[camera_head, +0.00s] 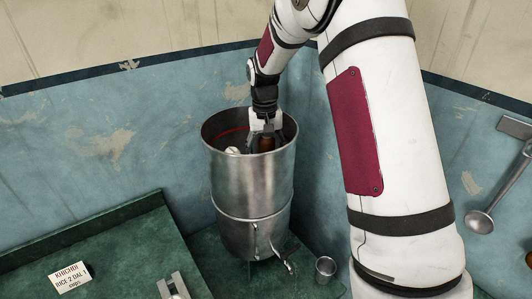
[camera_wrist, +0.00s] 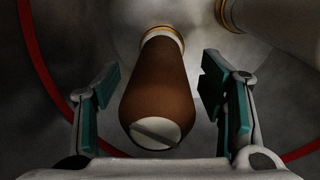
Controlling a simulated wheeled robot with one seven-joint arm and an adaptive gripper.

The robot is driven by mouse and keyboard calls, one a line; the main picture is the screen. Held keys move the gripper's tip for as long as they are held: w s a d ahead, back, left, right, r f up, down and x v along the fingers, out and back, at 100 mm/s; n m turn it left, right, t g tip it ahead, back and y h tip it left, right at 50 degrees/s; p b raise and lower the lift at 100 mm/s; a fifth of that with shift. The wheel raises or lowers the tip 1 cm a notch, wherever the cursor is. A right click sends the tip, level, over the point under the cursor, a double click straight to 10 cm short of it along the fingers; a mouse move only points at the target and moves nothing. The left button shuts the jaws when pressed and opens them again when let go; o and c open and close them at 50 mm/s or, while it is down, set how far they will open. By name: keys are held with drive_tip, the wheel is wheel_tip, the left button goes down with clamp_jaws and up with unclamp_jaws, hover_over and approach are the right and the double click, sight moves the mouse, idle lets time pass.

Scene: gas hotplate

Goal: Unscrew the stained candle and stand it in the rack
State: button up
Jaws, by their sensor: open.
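The stained candle (camera_wrist: 155,88) is brown, with a pale slotted cap facing the wrist camera and a brass-coloured collar at its far end. It stands inside a tall steel vessel (camera_head: 250,180), and a bit of its brown side (camera_head: 266,144) shows in the head view. My gripper (camera_head: 265,128) reaches down into the vessel's open top. In the wrist view its teal-padded fingers (camera_wrist: 160,80) are open on both sides of the candle, with gaps left and right. I cannot clearly make out the rack.
A second, pale candle (camera_wrist: 275,22) stands close by at the upper right of the wrist view. A red ring (camera_wrist: 42,60) runs along the vessel's inner wall. A small metal cup (camera_head: 325,268) stands right of the vessel. A lettered card (camera_head: 70,277) lies on the green counter (camera_head: 110,240).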

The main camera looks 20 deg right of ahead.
drive_tip(key=m, duration=0.3)
drive_tip(key=shift+m+b, duration=0.3)
drive_tip(key=m, duration=1.1)
drive_tip(key=shift+m, duration=0.4)
drive_tip(key=c, duration=1.3)
drive_tip(key=shift+o, duration=0.2)
drive_tip(key=n, duration=0.5)
drive_tip(key=n, duration=0.5)
